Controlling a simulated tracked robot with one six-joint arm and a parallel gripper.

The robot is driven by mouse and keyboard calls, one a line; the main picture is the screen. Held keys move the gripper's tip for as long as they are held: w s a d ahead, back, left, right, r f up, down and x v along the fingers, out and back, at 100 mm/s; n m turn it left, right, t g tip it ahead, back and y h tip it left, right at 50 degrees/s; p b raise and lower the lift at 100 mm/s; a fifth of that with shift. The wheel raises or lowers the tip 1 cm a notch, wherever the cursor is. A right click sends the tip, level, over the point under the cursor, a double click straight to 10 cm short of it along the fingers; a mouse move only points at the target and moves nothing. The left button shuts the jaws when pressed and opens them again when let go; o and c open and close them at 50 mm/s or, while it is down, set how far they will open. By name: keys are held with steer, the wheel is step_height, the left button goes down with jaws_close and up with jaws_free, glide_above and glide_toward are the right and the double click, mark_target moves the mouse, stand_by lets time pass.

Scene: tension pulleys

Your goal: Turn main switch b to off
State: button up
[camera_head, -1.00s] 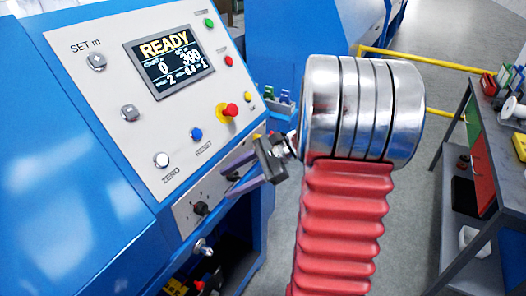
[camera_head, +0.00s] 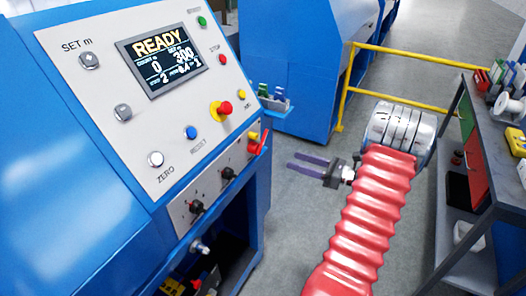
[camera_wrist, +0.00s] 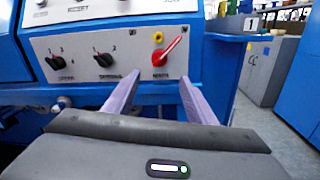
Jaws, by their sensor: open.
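The red-handled switch (camera_head: 259,146) sits at the right end of the lower control strip on the blue machine. In the wrist view its red handle (camera_wrist: 172,48) slants up to the right, with a small yellow round part (camera_wrist: 158,38) just above it. The label there is too small to read surely. My gripper (camera_head: 291,162) is open and empty, standing off to the right of the panel with its purple fingers pointing left toward it. In the wrist view my gripper (camera_wrist: 158,78) lies below and in front of the switch, with a gap visible between the fingertips.
Two black rotary knobs (camera_wrist: 103,54) (camera_wrist: 55,60) sit left of the switch on the same strip. A red button on a yellow base (camera_head: 221,110) is above. A yellow rail (camera_head: 345,90) and a grey workbench (camera_head: 480,150) stand to the right.

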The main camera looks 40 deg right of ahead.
steer(key=shift+w+a, duration=0.1)
steer(key=x, duration=1.3)
steer(key=shift+w, duration=0.3)
steer(key=shift+a, duration=0.15)
steer(key=shift+c, duration=0.2)
jaws_close()
steer(key=shift+r, duration=0.1)
